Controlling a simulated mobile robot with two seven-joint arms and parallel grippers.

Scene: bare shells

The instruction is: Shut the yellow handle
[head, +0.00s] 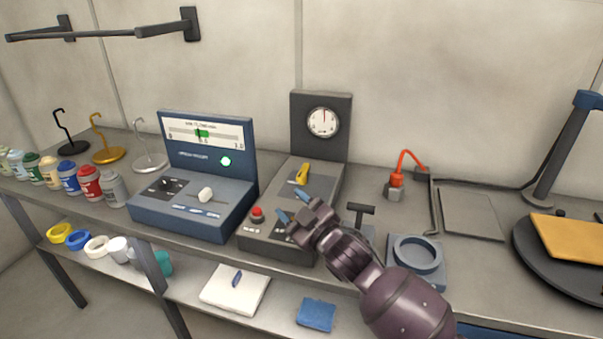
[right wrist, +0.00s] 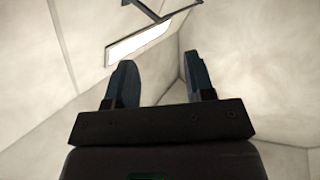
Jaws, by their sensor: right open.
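The yellow handle (head: 302,174) is a small lever on the grey box (head: 325,183) that has a gauge (head: 322,122) on its back panel. It leans up and away from the box top. My right gripper (head: 292,207) is in front of and below the handle, over the box's front part near a red button (head: 257,213). Its blue fingertips are apart, with nothing between them. In the right wrist view my right gripper (right wrist: 162,85) is open and points at bare walls; the handle is not in that view. My left gripper is not in view.
A blue console (head: 190,217) with a meter stands left of the grey box. A black T-shaped lever (head: 360,210) and a ring fixture (head: 417,256) stand to the right. Paint jars (head: 88,183) line the left edge. A lower shelf (head: 190,285) runs below the bench.

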